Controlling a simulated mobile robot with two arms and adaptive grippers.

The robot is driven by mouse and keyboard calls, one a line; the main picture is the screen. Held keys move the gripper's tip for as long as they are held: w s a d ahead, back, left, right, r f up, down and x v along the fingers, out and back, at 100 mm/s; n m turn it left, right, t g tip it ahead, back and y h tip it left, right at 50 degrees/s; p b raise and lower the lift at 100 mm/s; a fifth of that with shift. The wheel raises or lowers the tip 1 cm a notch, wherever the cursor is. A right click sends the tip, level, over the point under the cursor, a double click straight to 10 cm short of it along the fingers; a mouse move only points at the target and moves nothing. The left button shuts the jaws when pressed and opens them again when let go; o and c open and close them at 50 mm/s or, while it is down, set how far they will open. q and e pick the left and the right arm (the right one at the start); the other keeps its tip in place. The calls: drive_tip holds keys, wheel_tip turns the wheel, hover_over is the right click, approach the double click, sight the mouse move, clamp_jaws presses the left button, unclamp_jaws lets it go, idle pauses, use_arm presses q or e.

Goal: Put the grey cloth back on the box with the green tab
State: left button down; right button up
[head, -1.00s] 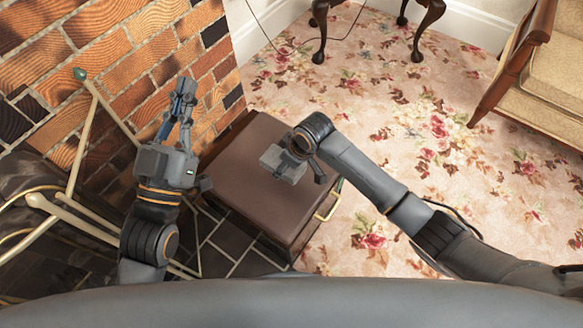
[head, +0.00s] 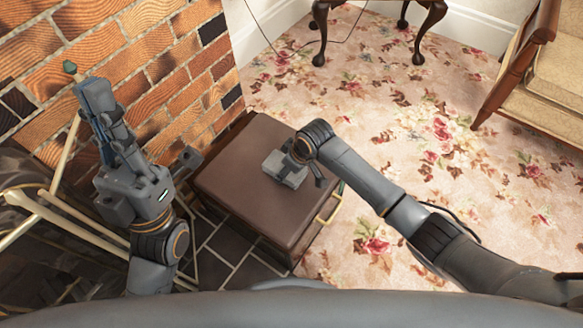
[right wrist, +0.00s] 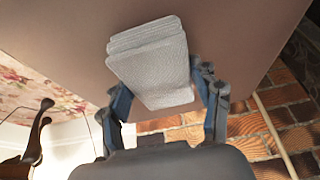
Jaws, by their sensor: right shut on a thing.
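The grey cloth (right wrist: 150,60), a folded pad, is between the fingers of my right gripper (right wrist: 165,95), which is shut on it. In the head view the cloth (head: 283,167) and the right gripper are over the middle of the brown box lid (head: 240,170). The brown lid (right wrist: 235,35) also fills the area behind the cloth in the right wrist view. I cannot tell whether the cloth touches it. A small green tab (head: 341,187) shows at the box's right edge, partly hidden by my right arm. My left gripper (head: 95,95) is by the brick wall, holding nothing visible; its opening is unclear.
The brick fireplace wall (head: 150,75) rises at the left, with pale rods (head: 50,205) in front of it. A brass handle (head: 330,205) sticks out from the box. Flowered carpet (head: 410,140) lies open to the right, with an armchair (head: 530,80) beyond.

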drive_tip(key=shift+f, duration=0.2)
drive_tip(key=o, duration=1.3)
drive_tip(key=shift+o, duration=0.2)
